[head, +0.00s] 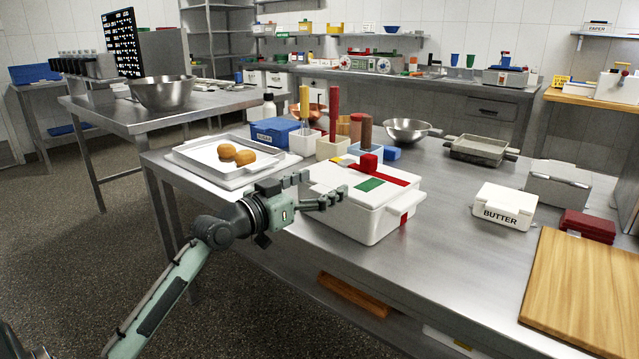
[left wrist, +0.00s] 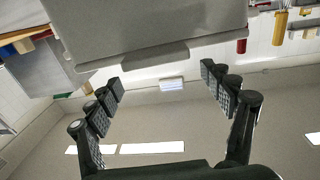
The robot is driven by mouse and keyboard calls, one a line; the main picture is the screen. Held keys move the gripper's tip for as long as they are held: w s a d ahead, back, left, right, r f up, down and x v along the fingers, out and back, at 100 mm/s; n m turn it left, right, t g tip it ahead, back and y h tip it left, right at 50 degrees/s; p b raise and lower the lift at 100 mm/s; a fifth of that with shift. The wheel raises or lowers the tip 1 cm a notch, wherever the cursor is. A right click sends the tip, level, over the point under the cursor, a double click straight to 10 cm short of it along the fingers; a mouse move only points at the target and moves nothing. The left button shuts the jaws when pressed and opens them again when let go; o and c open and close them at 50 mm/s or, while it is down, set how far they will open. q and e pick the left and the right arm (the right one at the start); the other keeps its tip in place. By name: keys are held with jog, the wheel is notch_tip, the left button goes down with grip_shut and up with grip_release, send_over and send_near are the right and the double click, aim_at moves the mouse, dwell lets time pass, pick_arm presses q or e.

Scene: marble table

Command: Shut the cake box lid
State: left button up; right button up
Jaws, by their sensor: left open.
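The white cake box (head: 357,217) stands near the front edge of the steel table. Its lid (head: 325,176) has a red band, a green label and a red knob, and it lies over the box; I cannot tell whether it is fully down. My left gripper (head: 322,189) is open at the box's left side, its fingers pointing toward the box. In the left wrist view a large pale grey panel with a lipped edge (left wrist: 150,57) lies beyond the open fingers (left wrist: 160,82), and nothing shows between them. My right gripper is not in view.
A white tray with buns (head: 190,152) stands behind left of the gripper. Utensil holders and a blue box (head: 275,131) stand behind the cake box. A butter box (head: 505,206) and wooden board (head: 583,290) are at right. Bare table lies between.

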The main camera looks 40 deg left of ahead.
pick_arm(q)
grip_shut()
dwell(0.6)
grip_release()
dwell(0.7)
jog(key=s+a, duration=0.2)
jog(key=s, duration=1)
dwell(0.5)
